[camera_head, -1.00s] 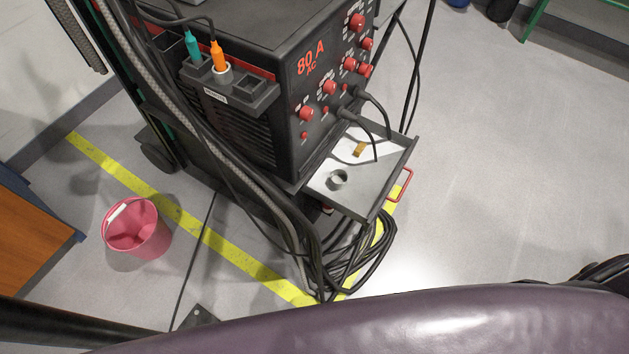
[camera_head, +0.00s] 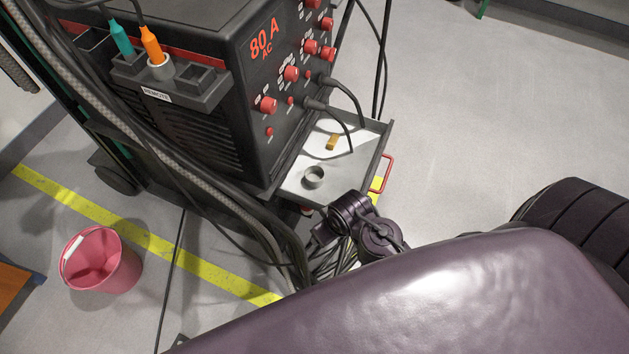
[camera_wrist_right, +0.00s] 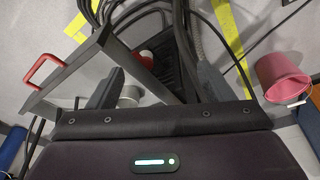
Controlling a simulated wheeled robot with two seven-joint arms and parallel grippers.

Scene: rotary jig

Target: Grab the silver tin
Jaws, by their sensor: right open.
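The silver tin (camera_head: 313,177) is a small, open-topped grey cylinder. It stands upright in the pulled-out drawer (camera_head: 290,190) of the welding machine, towards its front left part. In the right wrist view the tin (camera_wrist_right: 130,95) shows close to the left finger, between the two fingers. My right gripper (camera_wrist_right: 158,84) is open and empty, its two dark grey fingers spread wide. In the head view my right wrist is just below the drawer's near corner; its fingertips are not clear there. My left gripper is not in view.
A brown block (camera_head: 332,142) and black cables lie in or over the drawer. The drawer has a red handle (camera_head: 388,173). The black welding machine (camera_head: 200,110) stands behind and left. A pink bucket (camera_head: 100,262) is on the floor at left. Floor at right is clear.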

